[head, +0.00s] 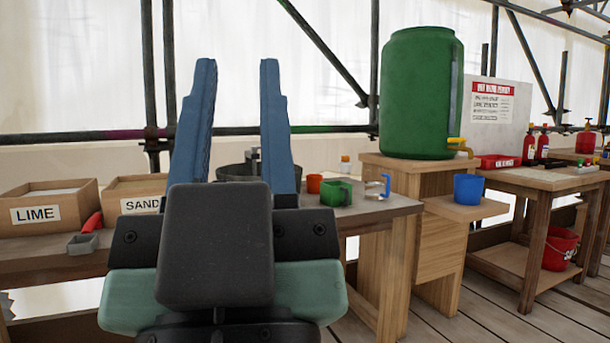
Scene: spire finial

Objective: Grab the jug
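My gripper (237,68) is in the foreground of the head view, pointing up and away. Its two blue fingers are wide apart with nothing between them. Beyond it, on the wooden bench, stand several small vessels. One is a pale, see-through vessel with a blue handle (380,188), near the bench's right end. A blue cup (467,189) sits on a low shelf further right. I cannot tell for certain which is the jug. My gripper touches none of them.
A large green drum with a yellow tap (418,95) stands on a wooden cabinet. LIME (40,214) and SAND (138,204) boxes are at left. A dark pan (236,173) is partly hidden behind my gripper. A table with red bottles (530,148) is at right. Plank floor shows at lower right.

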